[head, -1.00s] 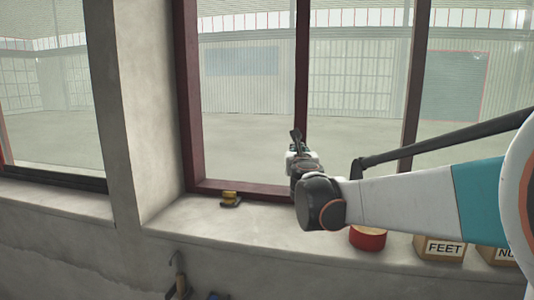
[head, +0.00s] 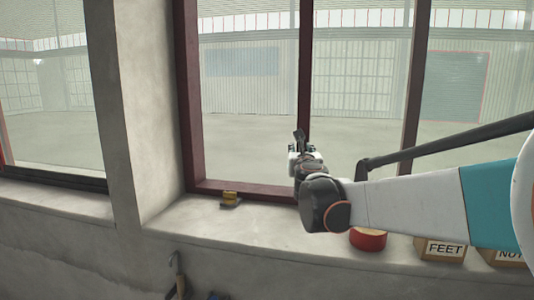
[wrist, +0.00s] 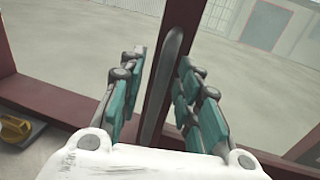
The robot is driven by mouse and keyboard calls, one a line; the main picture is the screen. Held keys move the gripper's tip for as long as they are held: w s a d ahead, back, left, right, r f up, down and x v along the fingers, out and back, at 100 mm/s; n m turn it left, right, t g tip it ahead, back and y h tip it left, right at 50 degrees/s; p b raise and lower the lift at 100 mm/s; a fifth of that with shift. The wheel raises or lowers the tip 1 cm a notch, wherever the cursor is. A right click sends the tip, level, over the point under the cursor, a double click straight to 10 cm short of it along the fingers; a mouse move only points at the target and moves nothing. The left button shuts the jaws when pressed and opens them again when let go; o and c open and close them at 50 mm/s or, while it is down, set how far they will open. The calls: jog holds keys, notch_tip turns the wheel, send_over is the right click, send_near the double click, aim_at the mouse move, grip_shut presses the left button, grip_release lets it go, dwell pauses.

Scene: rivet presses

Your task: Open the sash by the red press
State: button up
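The dark red window sash shows in the head view, with its upright bar (head: 304,70) rising behind my gripper (head: 299,138). In the wrist view the same upright (wrist: 190,30) stands beyond a long grey handle (wrist: 165,85). My gripper (wrist: 162,60) is open, with one teal-padded finger on each side of the handle. Gaps show between the fingers and the handle, so it does not look gripped. My wrist hides the lower end of the upright in the head view. No red press can be made out.
On the sill (head: 285,228) lie a yellow-and-dark latch-like piece (head: 230,199), a red round tin (head: 368,239), a box marked FEET (head: 440,249) and another partly hidden box (head: 503,257). A concrete pillar (head: 140,110) stands left. Tools hang below the sill (head: 178,280).

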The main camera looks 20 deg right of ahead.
jog(key=v, duration=1.2)
jog(key=s+a+f+m+g, duration=0.2)
jog(key=s+f+m+g, duration=0.4)
jog(key=s+f+m, duration=1.05)
jog(key=s+a+f+m+g+y, duration=0.3)
jog(key=s+a+f+m+y, duration=0.45)
jog(key=a+m, duration=0.55)
notch_tip(320, 180, down, 28)
jog(key=d+m+b, duration=0.1)
jog(key=m+b, duration=0.1)
jog(key=b, duration=2.6)
jog(key=shift+s, duration=0.3)
